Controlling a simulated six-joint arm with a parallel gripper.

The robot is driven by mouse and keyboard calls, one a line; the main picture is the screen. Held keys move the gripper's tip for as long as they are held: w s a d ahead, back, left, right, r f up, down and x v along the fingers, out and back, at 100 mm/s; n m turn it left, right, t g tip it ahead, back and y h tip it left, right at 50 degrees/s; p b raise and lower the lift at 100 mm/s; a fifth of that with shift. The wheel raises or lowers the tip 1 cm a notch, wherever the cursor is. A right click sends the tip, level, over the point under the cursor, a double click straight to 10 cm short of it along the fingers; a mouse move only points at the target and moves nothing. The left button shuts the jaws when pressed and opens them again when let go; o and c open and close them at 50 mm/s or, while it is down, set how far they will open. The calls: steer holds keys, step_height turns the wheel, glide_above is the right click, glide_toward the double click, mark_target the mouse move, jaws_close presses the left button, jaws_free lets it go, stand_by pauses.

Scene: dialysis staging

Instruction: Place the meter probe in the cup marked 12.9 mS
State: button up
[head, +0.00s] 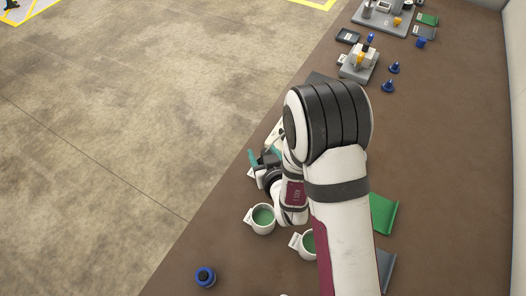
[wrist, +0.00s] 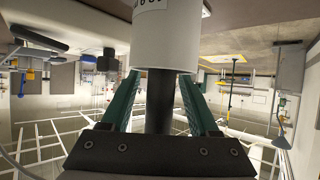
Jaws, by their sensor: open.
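In the wrist view, the teal fingers of my gripper (wrist: 160,105) are apart, with a dark shaft (wrist: 160,108) between them and gaps on both sides. A white cylinder (wrist: 165,45) with a partly cut-off label adjoins the shaft; I cannot tell whether this is the meter probe. In the head view my gripper (head: 256,162) is low over the table's left edge, partly hidden by my arm. A white cup with green liquid (head: 262,217) stands in front of it. A second such cup (head: 307,243) is partly behind my arm. Their tags are too small to read.
A blue round object (head: 205,277) stands near the front edge. A green tray (head: 383,213) and a grey one (head: 386,270) lie right of my arm. A grey fixture (head: 358,64) and blue pieces (head: 388,86) are farther back. The table's right side is clear.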

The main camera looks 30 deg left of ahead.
steer(key=shift+r, duration=0.15)
steer(key=shift+v, duration=2)
